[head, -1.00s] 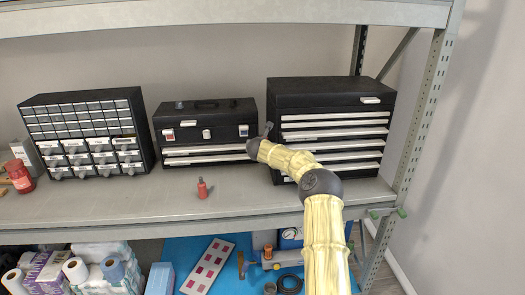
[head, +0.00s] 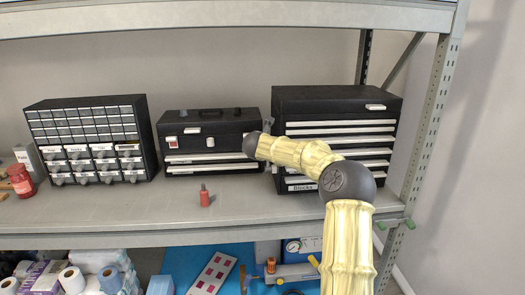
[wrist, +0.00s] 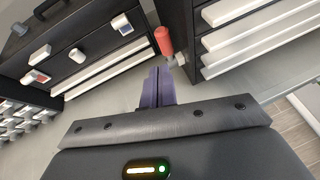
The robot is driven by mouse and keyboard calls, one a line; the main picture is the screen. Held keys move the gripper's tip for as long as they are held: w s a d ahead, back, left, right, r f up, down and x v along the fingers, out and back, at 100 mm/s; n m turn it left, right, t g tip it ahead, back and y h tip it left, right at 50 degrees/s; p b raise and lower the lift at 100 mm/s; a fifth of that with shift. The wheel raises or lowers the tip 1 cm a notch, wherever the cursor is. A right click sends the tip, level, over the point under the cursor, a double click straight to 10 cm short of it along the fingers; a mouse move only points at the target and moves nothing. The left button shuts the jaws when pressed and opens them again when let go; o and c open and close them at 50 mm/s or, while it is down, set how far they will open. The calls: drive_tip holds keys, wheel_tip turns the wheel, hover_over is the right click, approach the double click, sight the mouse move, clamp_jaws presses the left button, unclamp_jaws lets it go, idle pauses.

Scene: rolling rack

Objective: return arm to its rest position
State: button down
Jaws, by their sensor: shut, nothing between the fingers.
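My arm (head: 348,235) rises from the lower right of the head view and bends at a dark elbow joint towards the gap between the toolbox and the drawer chest. In that view my gripper is mostly hidden behind the arm's end. In the wrist view my gripper (wrist: 159,88) has its two purple-grey fingers together with nothing between them. It is over the grey shelf (head: 130,215), in front of the gap between the black toolbox (head: 185,128) and the black drawer chest (head: 330,102).
A red object (wrist: 163,40) shows beyond the fingertips in the wrist view. A small-parts cabinet (head: 148,135) stands at left. An upper shelf beam (head: 230,22) and a rack post (head: 432,130) border the space.

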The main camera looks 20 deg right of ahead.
drive_tip(key=shift+a, duration=0.1)
idle(0.3)
drive_tip(key=a+n+t+y, duration=0.2)
drive_tip(key=a+n+y, duration=0.1)
drive_tip(key=a+n, duration=0.9)
drive_tip(key=s+a+f+n+g+y, duration=0.1)
drive_tip(key=s+a+f+n+y, duration=0.3)
drive_tip(key=s+a+n, duration=0.6)
drive_tip(key=s+f+n+g, duration=0.3)
drive_tip(key=s+n, duration=0.4)
drive_tip(key=s, duration=0.4)
drive_tip(key=s+f+n+g, duration=0.3)
drive_tip(key=s+f+n, duration=0.2)
drive_tip(key=s, duration=0.5)
drive_tip(key=s+f+n+g, duration=0.3)
drive_tip(key=s+f+n, duration=0.1)
drive_tip(key=s+n, duration=0.5)
drive_tip(key=s, duration=0.2)
drive_tip(key=shift+s+a+f+h, duration=0.15)
drive_tip(key=shift+s+f+h, duration=0.15)
drive_tip(key=shift+f+h, duration=0.1)
drive_tip(key=shift+w, duration=0.1)
